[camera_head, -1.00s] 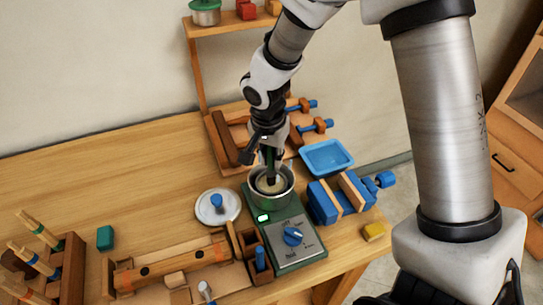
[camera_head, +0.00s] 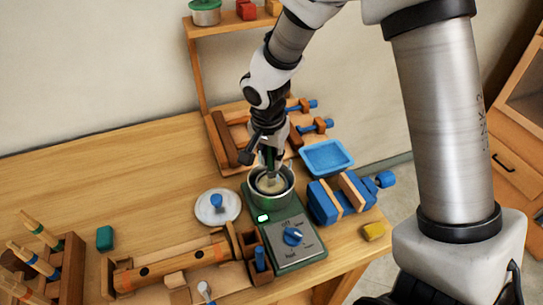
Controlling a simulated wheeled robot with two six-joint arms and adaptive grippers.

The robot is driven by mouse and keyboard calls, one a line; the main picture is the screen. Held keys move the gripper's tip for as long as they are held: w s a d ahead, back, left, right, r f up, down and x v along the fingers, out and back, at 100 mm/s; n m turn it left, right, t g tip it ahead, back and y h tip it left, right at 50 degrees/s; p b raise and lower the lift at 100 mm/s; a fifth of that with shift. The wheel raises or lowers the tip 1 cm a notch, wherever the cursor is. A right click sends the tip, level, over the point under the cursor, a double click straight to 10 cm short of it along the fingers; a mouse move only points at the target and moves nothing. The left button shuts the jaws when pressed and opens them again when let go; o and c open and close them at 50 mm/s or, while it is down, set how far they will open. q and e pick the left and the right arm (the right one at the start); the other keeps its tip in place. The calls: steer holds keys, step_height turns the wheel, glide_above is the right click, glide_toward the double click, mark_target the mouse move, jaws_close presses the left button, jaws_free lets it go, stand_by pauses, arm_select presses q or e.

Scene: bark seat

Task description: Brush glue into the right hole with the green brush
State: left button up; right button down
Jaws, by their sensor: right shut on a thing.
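My right gripper (camera_head: 268,152) is shut on a thin brush, mostly hidden by the fingers, with a little green showing beside them. It points down over the green glue pot (camera_head: 285,197), which holds pale glue. The brush's lower end is at or in the glue; I cannot tell how deep. A reddish-brown log (camera_head: 172,266) lies in a wooden cradle at the front. It has two dark holes, the left hole (camera_head: 145,271) and the right hole (camera_head: 198,254). My left gripper is not in view.
The pot stands on a grey-green heater (camera_head: 291,256) with a blue knob. A white lid (camera_head: 207,219) lies beside it. A brush rack (camera_head: 73,262) is at the left. A blue tray (camera_head: 327,157) and blue clamp (camera_head: 322,207) are on the right. The back-left bench is clear.

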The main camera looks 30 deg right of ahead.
steer(key=shift+r+p, duration=2.7)
steer(key=shift+r, duration=0.8)
